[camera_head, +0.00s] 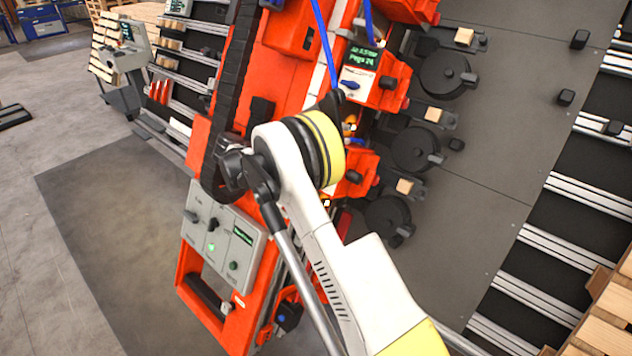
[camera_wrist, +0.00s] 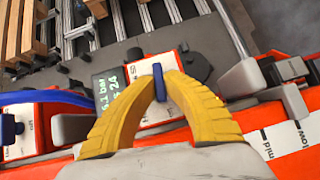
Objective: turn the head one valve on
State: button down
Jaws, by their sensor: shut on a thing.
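In the wrist view, my gripper (camera_wrist: 158,94) has its yellow ribbed fingers closed on a small blue valve lever (camera_wrist: 158,80). The lever stands upright in the picture, on a white plate (camera_wrist: 180,100) of a red head. A dark display (camera_wrist: 108,82) with green text is beside it. I cannot read a head number there. In the head view, my arm hides my gripper and the held lever. Another blue lever (camera_head: 350,86) shows on the upper head's white plate, under a green-lettered display (camera_head: 363,57).
Blue hoses (camera_head: 325,45) hang by the upper head. Black discs (camera_head: 415,148) on brackets stand right of the heads. A grey control panel (camera_head: 222,238) with a green light is at lower left. Open floor (camera_head: 90,210) lies left of the red gantry.

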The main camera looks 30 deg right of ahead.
jog(key=shift+f+n+h, duration=0.15)
jog(key=shift+n+h, duration=0.25)
jog(key=shift+n, duration=0.2)
jog(key=shift+b, duration=0.3)
jog(key=c, duration=1.5)
grip_release()
jog(key=shift+r, duration=0.2)
jog(key=r, duration=0.8)
jog(key=shift+s+r, duration=0.25)
jog(key=shift+r, duration=0.15)
jog(key=shift+w+r, duration=0.2)
jog(key=shift+r, duration=0.3)
